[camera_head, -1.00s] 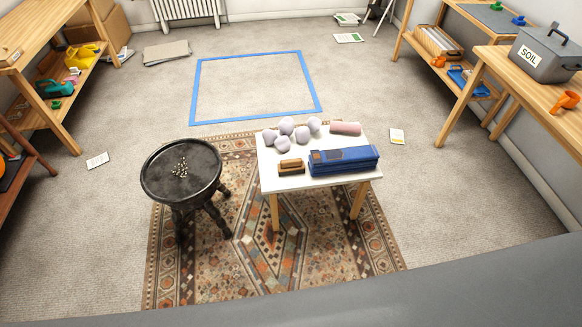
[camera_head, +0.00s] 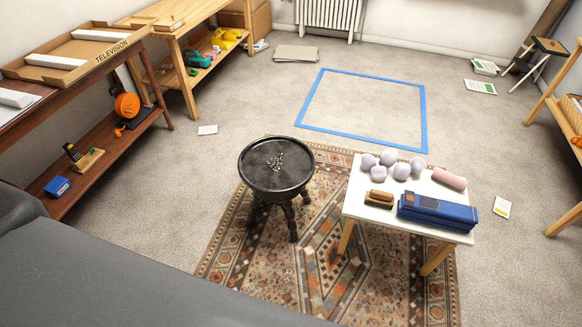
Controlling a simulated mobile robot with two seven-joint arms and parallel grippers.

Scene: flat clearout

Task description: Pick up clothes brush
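The clothes brush, a small brown wooden-backed brush (camera_head: 379,199), appears to lie on the front left part of a white table (camera_head: 357,207) in the head view. It sits just left of a long blue box (camera_head: 437,211) and in front of several pale grey-lilac balls (camera_head: 402,171). A pink roll (camera_head: 449,179) lies at the table's back right. Neither of my grippers shows in the head view, so their state is hidden.
A black round stool (camera_head: 276,168) with small light bits on it stands left of the white table, on a patterned rug (camera_head: 310,255). Blue tape (camera_head: 424,110) outlines a bare floor area behind. Wooden shelves line the left wall. A grey surface, probably mine, fills the lower left.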

